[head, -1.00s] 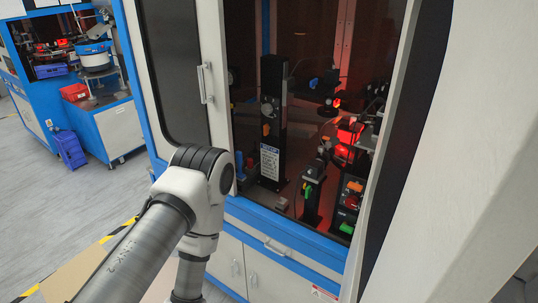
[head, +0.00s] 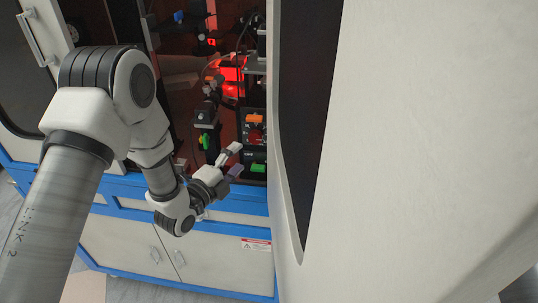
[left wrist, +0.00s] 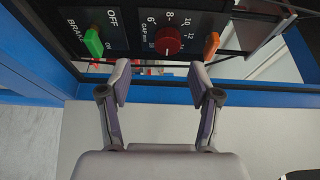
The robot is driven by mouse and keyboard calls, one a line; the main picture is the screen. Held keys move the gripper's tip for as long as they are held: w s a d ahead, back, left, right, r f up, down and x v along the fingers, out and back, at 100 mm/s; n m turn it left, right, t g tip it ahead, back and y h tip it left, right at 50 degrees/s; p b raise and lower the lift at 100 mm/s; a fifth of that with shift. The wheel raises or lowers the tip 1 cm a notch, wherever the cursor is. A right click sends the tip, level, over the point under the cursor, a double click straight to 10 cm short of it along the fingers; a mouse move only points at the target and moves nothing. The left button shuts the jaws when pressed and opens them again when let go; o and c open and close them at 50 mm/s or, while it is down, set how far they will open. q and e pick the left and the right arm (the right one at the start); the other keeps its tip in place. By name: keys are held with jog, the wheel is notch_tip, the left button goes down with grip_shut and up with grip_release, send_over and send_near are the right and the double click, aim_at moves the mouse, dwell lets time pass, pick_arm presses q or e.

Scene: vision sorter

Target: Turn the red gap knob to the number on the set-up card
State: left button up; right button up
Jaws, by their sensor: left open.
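The red gap knob (left wrist: 167,41) sits on a dark panel with a white number scale and the label GAP. I cannot tell which number it points to. The knob also shows small in the head view (head: 255,134), inside the cabinet. My left gripper (left wrist: 158,70) is open and empty, its two fingers pointing at the panel, apart from the knob, which lies beyond the gap between the fingertips. In the head view the left gripper (head: 235,160) is at the cabinet opening, just left of the panel. No set-up card is readable now. My right gripper is not in view.
A green brake switch (left wrist: 92,42) is left of the knob and an orange lever (left wrist: 211,45) right of it. The blue cabinet sill (head: 228,196) runs below the opening. A large pale door (head: 309,150) stands close on the right.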

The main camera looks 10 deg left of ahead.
aim_at(254, 139)
pick_arm(q)
jog(key=p+x, duration=0.1)
jog(key=x, duration=0.1)
jog(key=p+x, duration=0.1)
jog(key=x, duration=0.2)
jog(key=r+p+x, duration=0.1)
jog(key=p+x, duration=0.1)
jog(key=shift+w+d, duration=0.15)
jog(key=shift+w, duration=0.1)
jog(key=shift+s+r, duration=0.1)
jog(key=shift+s, duration=0.05)
jog(key=shift+c, duration=0.9)
jog(key=c, duration=1)
